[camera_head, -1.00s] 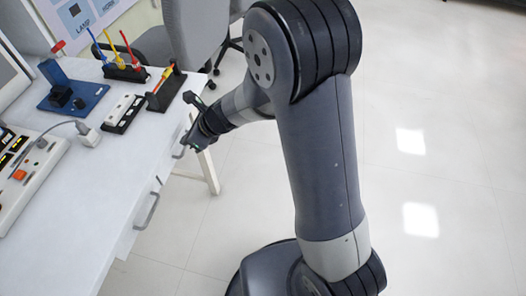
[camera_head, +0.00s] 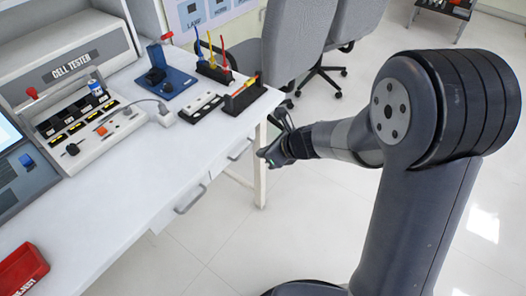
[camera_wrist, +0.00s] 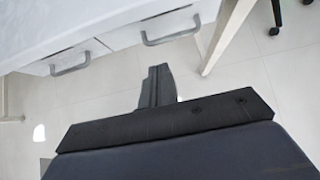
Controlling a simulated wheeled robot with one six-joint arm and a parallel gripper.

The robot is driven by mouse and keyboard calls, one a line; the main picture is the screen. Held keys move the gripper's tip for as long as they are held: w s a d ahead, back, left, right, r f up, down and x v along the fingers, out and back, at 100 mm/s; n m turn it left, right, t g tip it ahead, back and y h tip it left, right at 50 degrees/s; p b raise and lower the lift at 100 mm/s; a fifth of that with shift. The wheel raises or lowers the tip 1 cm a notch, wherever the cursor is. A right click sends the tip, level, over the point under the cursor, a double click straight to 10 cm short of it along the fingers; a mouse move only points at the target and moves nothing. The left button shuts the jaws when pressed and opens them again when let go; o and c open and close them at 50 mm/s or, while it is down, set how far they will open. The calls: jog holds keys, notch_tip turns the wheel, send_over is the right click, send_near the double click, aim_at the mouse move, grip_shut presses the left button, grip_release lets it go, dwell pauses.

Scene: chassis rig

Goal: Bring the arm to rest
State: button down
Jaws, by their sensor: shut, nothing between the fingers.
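My gripper (camera_head: 273,152) is at the end of my arm, beside the right front edge of the white table, over the open floor. In the wrist view my gripper (camera_wrist: 158,84) shows its fingers together with nothing between them. It is apart from the table and its drawers. My arm reaches left from a raised elbow at the right of the head view.
The white table (camera_head: 120,190) holds a cell tester (camera_head: 75,75), a blue stand (camera_head: 165,82), a white socket strip (camera_head: 200,108), a black tool holder (camera_head: 245,95) and a red bin (camera_head: 22,268). Drawer handles (camera_head: 190,199) jut from its front. Grey chairs (camera_head: 298,40) stand behind.

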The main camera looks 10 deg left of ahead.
jog(key=p+v, duration=0.1)
jog(key=v, duration=0.6)
jog(key=shift+d+r+p, duration=0.15)
jog(key=shift+d+p, duration=0.05)
jog(key=shift+p, duration=0.15)
